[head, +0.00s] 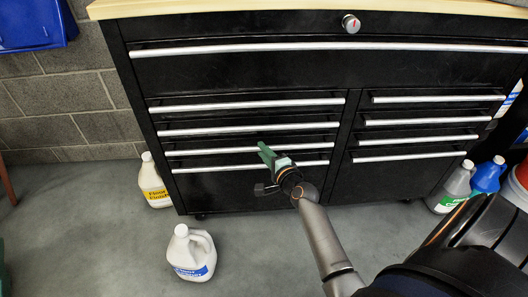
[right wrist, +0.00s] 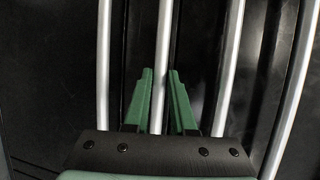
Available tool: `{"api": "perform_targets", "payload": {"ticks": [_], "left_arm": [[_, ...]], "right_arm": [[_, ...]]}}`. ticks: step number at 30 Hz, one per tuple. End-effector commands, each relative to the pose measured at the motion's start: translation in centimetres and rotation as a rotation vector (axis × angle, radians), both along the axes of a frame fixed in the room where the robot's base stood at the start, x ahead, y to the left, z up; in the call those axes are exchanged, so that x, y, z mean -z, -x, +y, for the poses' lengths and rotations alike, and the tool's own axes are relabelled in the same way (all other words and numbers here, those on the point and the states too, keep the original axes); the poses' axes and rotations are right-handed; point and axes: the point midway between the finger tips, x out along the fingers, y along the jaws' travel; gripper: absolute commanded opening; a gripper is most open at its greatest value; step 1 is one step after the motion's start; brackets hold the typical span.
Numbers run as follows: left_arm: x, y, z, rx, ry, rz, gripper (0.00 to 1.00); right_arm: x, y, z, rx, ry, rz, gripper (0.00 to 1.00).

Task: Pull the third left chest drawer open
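A black tool chest (head: 240,72) with silver bar handles stands against the wall in the head view. The third left drawer, with its handle (head: 212,151), lies flush with its neighbours. My right gripper (head: 265,152), with green fingers, is at that handle, right of the drawer's middle. In the right wrist view the gripper (right wrist: 160,85) has its fingers parted on either side of one handle bar (right wrist: 163,50). Narrow dark gaps seem to show beside the bar; firm contact is not visible. My left gripper is not in view.
The fourth left handle (head: 205,169) is close below. A white jug (head: 190,252) stands on the floor in front of the chest. Another jug (head: 153,182) stands by its left side. Grey and blue bottles (head: 487,176) stand at the right. The floor before the chest is otherwise mostly clear.

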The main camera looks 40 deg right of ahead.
Motion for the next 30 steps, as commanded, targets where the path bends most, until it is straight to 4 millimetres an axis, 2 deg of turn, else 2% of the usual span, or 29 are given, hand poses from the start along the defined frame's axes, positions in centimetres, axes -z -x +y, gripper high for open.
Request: {"api": "perform_targets", "payload": {"ticks": [1,6,30], "left_arm": [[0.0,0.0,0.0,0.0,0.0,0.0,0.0],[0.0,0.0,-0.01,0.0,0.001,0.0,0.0],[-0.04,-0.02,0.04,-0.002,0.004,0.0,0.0]], "right_arm": [[0.01,0.01,-0.01,0.0,0.0,0.0,0.17],[0.01,0.02,-0.01,0.0,0.0,0.0,0.0],[0.02,0.02,0.0,0.0,0.0,0.0,0.0]]}}
